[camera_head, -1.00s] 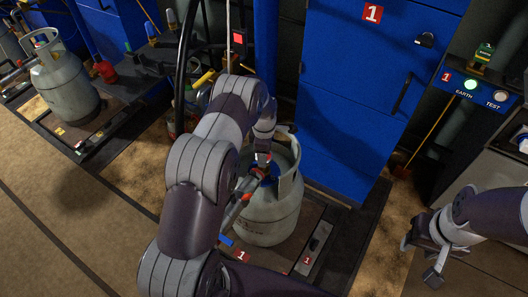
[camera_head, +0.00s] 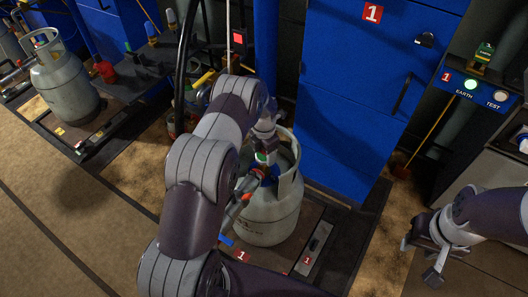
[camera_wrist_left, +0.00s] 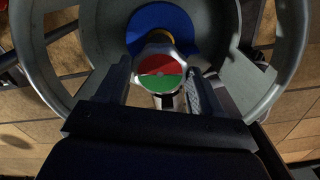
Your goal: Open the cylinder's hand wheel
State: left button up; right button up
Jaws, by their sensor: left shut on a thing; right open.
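The grey gas cylinder (camera_head: 268,212) stands upright on the scale platform beside the blue cabinet. Its hand wheel (camera_wrist_left: 162,72), with a red and green top, sits inside the collar; in the head view it is mostly hidden by my arm. My left gripper (camera_wrist_left: 163,90) reaches down into the collar from above, its two fingers on either side of the hand wheel, shut on it. It also shows in the head view (camera_head: 264,155). My right gripper (camera_head: 428,258) is open and empty at the right, away from the cylinder.
The cylinder's collar (camera_wrist_left: 260,85) surrounds my left fingers closely. A blue cabinet (camera_head: 350,100) stands right behind the cylinder. Another grey cylinder (camera_head: 65,85) stands on a second scale at the left. A red-tipped hose fitting (camera_head: 236,208) is at the cylinder's left side.

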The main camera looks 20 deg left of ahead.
aim_at(264, 155)
pick_arm(q)
jog(key=shift+n, duration=0.5)
jog(key=o, duration=1)
jog(key=shift+o, duration=0.2)
notch_tip(264, 155, up, 13)
jog(key=p, duration=0.1)
jog(key=shift+p, duration=0.4)
jog(key=shift+f, duration=0.15)
